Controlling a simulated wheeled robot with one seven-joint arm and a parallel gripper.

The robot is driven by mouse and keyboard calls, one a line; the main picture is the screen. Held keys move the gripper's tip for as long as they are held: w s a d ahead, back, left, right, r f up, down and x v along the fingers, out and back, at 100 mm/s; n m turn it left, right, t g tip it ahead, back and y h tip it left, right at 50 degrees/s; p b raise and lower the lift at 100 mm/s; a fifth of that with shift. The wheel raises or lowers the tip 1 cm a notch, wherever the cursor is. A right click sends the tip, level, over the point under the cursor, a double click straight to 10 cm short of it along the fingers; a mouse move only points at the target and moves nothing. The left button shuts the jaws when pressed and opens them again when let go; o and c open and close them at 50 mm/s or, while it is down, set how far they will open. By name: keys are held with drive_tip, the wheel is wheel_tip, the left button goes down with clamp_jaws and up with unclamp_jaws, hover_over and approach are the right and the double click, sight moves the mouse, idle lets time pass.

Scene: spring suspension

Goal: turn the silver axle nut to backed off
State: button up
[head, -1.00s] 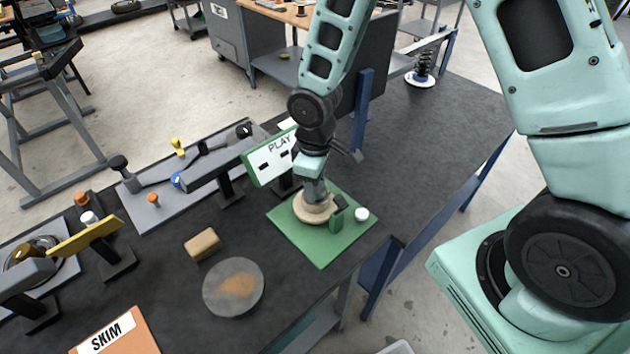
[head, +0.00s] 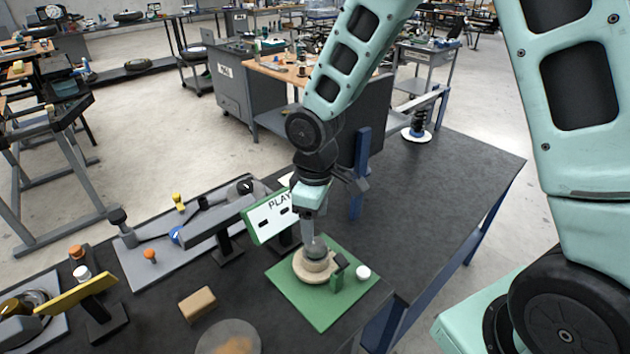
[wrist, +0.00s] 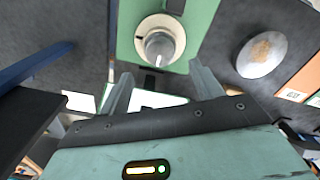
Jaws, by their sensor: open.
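The silver axle nut (head: 316,248) is a grey, rounded piece on top of a round beige hub (head: 301,266). The hub stands on a green mat (head: 345,309) on the dark bench. In the wrist view the nut (wrist: 159,47) shows as a silver cylinder in the middle of the beige ring. My gripper (wrist: 164,84) is open and empty, its two fingers spread wide. In the head view my gripper (head: 308,228) points down just above the nut; whether a fingertip touches it is hard to tell. How far the nut is turned cannot be told.
A small dark-green block (head: 337,281) and a white cap (head: 363,272) sit right beside the hub. A PLAY sign (head: 268,219) stands close behind at left. A tan block (head: 197,303) and a round plate (head: 229,338) lie to the left.

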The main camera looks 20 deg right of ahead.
wheel_tip(320, 180, up, 11)
drive_tip(key=shift+f+b, duration=0.2)
drive_tip(key=shift+b, duration=0.1)
